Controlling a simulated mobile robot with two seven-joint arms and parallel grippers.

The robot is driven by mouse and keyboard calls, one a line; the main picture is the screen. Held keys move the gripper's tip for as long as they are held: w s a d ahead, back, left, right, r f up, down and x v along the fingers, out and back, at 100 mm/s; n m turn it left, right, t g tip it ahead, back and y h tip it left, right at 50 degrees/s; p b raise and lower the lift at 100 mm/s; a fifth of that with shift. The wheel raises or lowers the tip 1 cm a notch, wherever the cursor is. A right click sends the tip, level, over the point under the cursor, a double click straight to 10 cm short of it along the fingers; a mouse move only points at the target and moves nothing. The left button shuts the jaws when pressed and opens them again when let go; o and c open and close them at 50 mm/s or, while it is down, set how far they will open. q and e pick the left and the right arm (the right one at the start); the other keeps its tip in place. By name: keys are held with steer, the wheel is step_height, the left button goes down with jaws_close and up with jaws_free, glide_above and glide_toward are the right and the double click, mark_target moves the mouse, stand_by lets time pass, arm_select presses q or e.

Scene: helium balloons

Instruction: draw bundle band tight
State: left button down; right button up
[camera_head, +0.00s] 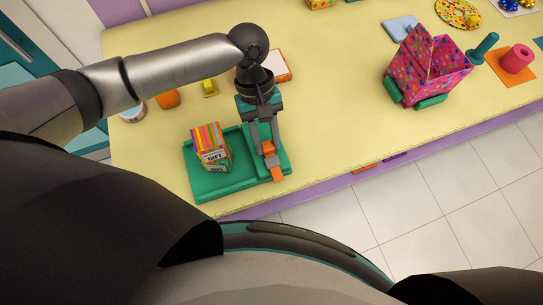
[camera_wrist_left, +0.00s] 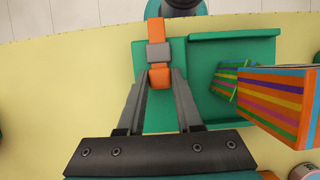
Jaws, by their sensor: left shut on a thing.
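In the head view, a striped box marked GIFT (camera_head: 213,156) stands on the left part of a green tray (camera_head: 205,187). The wrist view shows its bright stripes (camera_wrist_left: 285,97) at the right edge. My left gripper (camera_head: 267,148) points down over the right part of the tray, beside the box. In the wrist view its fingers (camera_wrist_left: 160,77) are shut on an orange piece of the band (camera_wrist_left: 157,28). The orange band runs through a grey block (camera_wrist_left: 159,53) and on past the tray's edge. I see no band around the box. My right gripper is not in view.
The yellow table (camera_head: 330,135) is clear right of the tray. A pink dotted box (camera_head: 425,75) stands farther right, near a teal peg (camera_head: 483,48) and a pink roll (camera_head: 517,59).

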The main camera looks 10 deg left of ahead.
arm_select(q)
steer(key=shift+w+a, duration=0.1)
steer(key=shift+w+a+p, duration=0.25)
steer(key=shift+w+a, duration=0.35)
steer(key=shift+w, duration=0.2)
steer(key=shift+w+a+p, duration=0.2)
steer(key=shift+w+a, duration=0.35)
steer(key=shift+w, duration=0.25)
steer(key=shift+w+a, duration=0.1)
steer(key=shift+w, duration=0.1)
steer(key=c, duration=0.6)
jaws_free()
steer(key=shift+o, duration=0.2)
